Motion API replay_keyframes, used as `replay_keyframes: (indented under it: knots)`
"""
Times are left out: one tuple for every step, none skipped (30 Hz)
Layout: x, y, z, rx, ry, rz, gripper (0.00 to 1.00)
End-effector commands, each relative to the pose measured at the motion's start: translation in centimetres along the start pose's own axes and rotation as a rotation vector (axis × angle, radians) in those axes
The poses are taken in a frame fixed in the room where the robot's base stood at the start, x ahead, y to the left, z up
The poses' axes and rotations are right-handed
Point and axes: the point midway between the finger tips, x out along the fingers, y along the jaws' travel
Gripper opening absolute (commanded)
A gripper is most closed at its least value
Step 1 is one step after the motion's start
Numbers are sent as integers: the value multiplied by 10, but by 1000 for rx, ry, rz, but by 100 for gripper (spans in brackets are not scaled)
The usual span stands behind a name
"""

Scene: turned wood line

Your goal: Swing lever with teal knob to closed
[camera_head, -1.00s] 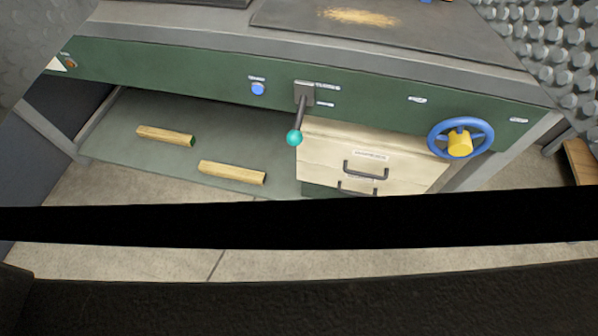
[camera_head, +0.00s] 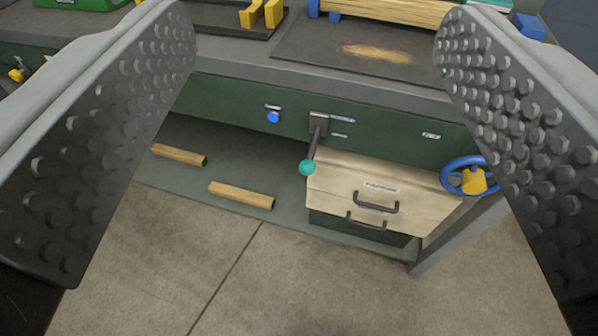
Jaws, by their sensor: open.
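The lever (camera_head: 315,143) has a dark rod that hangs down, slightly tilted to the left, from a grey square mount (camera_head: 319,122) on the bench's green front panel. The teal knob (camera_head: 307,168) is a round ball at the rod's lower end. Small label plates sit to the right of the mount, too small to read. My gripper (camera_head: 315,150) is wide open, with one studded finger at each side of the view. The lever shows in the gap between the fingers, farther off and apart from both.
A blue button (camera_head: 273,117) is left of the lever. A cream drawer unit (camera_head: 365,187) with dark handles is just below right. A blue handwheel (camera_head: 464,176) with a yellow hub is at right, partly behind a finger. Wood pieces (camera_head: 240,195) lie on the lower shelf. The floor in front is clear.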

Motion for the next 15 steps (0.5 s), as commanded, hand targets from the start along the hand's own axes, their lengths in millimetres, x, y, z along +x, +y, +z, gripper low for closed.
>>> replay_keyframes:
  knots:
    - [6,-2,3,-7,-20,-5,57]
    - [9,-3,6,-13,-33,-8,51]
    - [15,-4,9,-24,-54,-12,43]
    - [20,-6,13,-33,-75,-15,37]
    - [25,-7,17,-43,-96,-19,31]
    - [33,-9,22,-59,-127,-25,23]
    - [39,-11,27,-70,-151,-30,18]
    - [44,-13,31,-83,-176,-34,12]
    - [52,-15,37,-100,-208,-39,4]
    - [57,-17,42,-113,-233,-43,0]
    - [63,-19,46,-127,-256,-47,0]
    - [70,-21,53,-144,-289,-52,0]
    - [75,-23,58,-158,-313,-56,0]
    - [80,-24,62,-172,-337,-59,0]
    - [87,-26,69,-190,-369,-63,0]
